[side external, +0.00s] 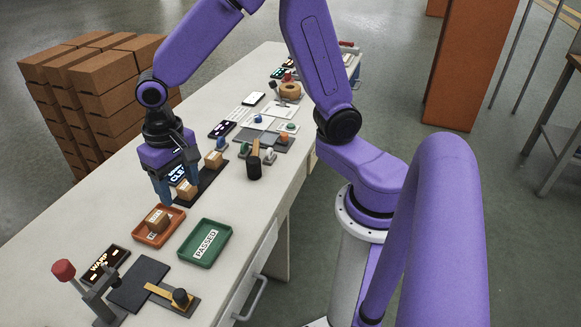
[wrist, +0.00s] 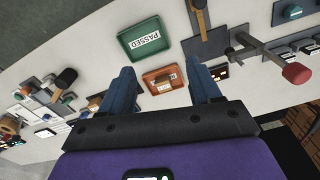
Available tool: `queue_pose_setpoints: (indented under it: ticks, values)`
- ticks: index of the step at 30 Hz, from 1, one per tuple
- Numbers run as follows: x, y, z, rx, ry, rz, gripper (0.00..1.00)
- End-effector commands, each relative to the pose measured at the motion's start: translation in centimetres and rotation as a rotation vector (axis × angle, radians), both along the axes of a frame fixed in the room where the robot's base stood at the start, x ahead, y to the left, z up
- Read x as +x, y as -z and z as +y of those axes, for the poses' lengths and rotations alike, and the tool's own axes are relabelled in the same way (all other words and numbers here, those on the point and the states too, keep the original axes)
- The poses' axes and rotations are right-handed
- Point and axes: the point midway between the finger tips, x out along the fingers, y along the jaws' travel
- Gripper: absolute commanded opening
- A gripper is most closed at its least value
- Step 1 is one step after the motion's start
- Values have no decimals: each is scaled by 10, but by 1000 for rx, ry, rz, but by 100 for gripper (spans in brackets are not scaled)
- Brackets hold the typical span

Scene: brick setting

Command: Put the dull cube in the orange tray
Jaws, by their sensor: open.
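The orange tray (side external: 177,224) lies on the bench, with a brown cube (side external: 157,219) inside it, partly over the tray's label. The wrist view also shows the orange tray (wrist: 148,80) with a cube in it, beyond and between my fingertips. Another tan-brown cube (side external: 187,189) is on the dark strip close to my gripper's fingers. A further similar cube (side external: 213,159) is farther along that strip. I cannot tell by finish which cube is the dull one. My gripper (side external: 178,186) is open above the strip's near end, with nothing visibly held between its fingers (wrist: 163,84).
A green tray (side external: 216,228) marked PASSED lies right of the orange tray. A lever device with a red knob (side external: 63,270) and a dark plate (side external: 139,284) are at the near end. A dark-headed mallet (side external: 254,165) and several small devices are farther back.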

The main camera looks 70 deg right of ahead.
Motion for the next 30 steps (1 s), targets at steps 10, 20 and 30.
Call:
queue_pose_setpoints:
  ticks: [10,20,30]
  values:
    - [-142,-35,-40,3,-840,-19,63]
    - [-204,-36,-77,0,-1283,-26,63]
    - [-206,-36,-79,-1,-1306,-25,63]
